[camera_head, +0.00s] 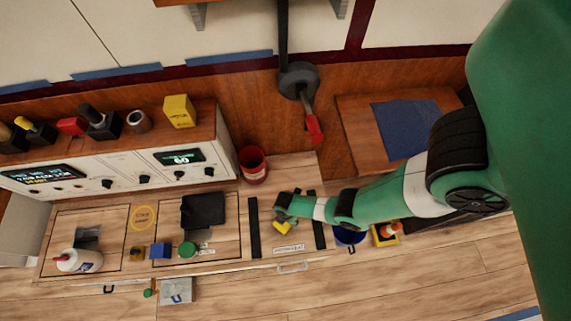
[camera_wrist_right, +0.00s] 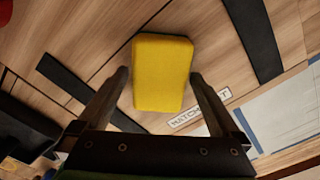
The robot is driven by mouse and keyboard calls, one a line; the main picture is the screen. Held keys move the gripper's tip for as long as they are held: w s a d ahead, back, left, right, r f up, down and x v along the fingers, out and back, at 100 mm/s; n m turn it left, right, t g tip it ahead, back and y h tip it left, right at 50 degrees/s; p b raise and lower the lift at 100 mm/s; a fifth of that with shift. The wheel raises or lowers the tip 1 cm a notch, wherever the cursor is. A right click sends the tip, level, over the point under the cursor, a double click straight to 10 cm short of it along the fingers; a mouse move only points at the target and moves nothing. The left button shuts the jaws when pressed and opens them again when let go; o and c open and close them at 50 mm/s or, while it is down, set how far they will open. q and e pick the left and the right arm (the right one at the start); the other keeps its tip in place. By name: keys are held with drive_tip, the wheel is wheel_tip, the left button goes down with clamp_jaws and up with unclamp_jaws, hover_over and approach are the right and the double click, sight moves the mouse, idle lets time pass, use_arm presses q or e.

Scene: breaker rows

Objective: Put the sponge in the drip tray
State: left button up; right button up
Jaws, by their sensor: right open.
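The yellow sponge (camera_wrist_right: 163,72) lies on the wooden counter in the right wrist view. In the head view only a small part of it (camera_head: 283,227) shows below my right gripper (camera_head: 281,213). In the right wrist view the gripper (camera_wrist_right: 160,80) is open, with one finger on each side of the sponge and gaps visible. I cannot tell for sure which thing is the drip tray. A dark, flat, tray-like piece (camera_head: 203,210) lies on the counter left of the gripper. My left gripper is not in view.
Black strips (camera_head: 253,228) (camera_head: 319,236) flank the sponge's area. A red cup (camera_head: 253,165) stands behind. A blue container (camera_head: 350,237) is to the right. A green round piece (camera_head: 188,249), a blue block (camera_head: 160,251) and a white bottle (camera_head: 80,261) are to the left.

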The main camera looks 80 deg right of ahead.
drive_tip(key=shift+f, duration=0.3)
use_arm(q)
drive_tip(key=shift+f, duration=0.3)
use_arm(e)
drive_tip(key=c, duration=1.2)
drive_tip(key=shift+o, duration=0.2)
drive_tip(key=shift+r+p, duration=0.6)
drive_tip(key=shift+p, duration=0.15)
wheel_tip(320, 180, up, 3)
drive_tip(key=p, duration=0.3)
use_arm(q)
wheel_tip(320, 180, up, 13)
drive_tip(key=p, duration=0.9)
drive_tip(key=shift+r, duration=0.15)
use_arm(e)
drive_tip(key=s+a+r, duration=0.8)
drive_tip(key=s+a, duration=0.1)
drive_tip(key=s, duration=0.1)
drive_tip(key=shift+s+r, duration=0.35)
drive_tip(key=shift+r, duration=0.05)
